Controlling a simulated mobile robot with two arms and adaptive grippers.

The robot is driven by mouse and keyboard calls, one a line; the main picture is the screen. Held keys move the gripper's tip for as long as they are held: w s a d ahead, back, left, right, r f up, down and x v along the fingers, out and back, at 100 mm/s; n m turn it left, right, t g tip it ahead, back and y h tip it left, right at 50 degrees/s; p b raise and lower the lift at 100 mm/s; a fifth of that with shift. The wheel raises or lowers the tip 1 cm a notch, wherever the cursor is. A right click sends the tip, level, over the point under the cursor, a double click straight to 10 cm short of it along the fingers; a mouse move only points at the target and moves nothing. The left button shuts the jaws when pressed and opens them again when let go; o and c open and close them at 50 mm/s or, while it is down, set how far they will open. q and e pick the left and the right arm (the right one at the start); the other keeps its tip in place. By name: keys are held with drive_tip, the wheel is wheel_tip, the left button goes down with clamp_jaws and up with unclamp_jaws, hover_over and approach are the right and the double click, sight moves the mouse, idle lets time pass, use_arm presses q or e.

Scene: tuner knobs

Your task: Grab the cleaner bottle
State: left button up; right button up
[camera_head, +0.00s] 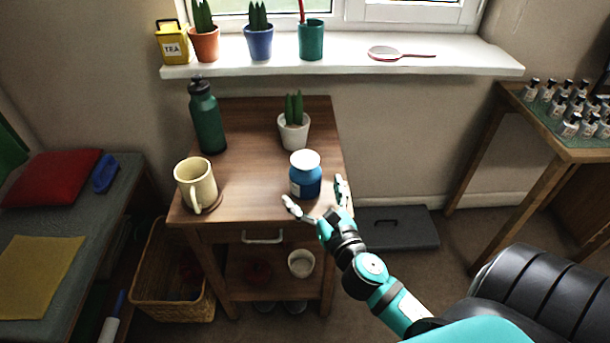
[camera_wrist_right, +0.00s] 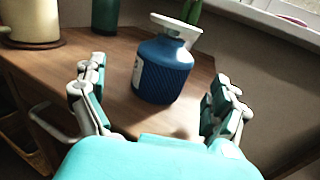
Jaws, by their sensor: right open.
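A blue bottle (camera_head: 305,183) with a wide white top and a pale label stands upright near the front right of the small wooden table (camera_head: 250,125). It is the likely cleaner bottle, though its label is too small to read. In the right wrist view the blue bottle (camera_wrist_right: 163,70) stands just beyond and between my spread fingers. My right gripper (camera_head: 313,190) is open and empty at the table's front right edge, facing the bottle; its fingers also show in the wrist view (camera_wrist_right: 156,75). My left gripper is not in view.
A cream mug (camera_head: 195,183) stands at the table's front left, with a dark green bottle (camera_head: 207,118) behind it. A potted cactus (camera_head: 293,132) stands behind the blue bottle. The windowsill (camera_head: 345,58) overhangs the back. The table's middle is clear.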

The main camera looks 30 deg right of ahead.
sight(305, 174)
drive_tip(key=shift+w+d+r, duration=0.1)
drive_tip(key=shift+w+d, duration=0.15)
drive_tip(key=shift+w, duration=0.75)
drive_tip(key=shift+w+d+r, duration=0.1)
drive_tip(key=shift+w+d, duration=0.2)
drive_tip(key=shift+w, duration=0.65)
drive_tip(key=shift+w+d+r, duration=0.1)
drive_tip(key=shift+w+d, duration=0.15)
drive_tip(key=shift+w, duration=0.75)
drive_tip(key=shift+c, duration=0.4)
drive_tip(key=c, duration=1.4)
drive_tip(key=shift+c, duration=0.4)
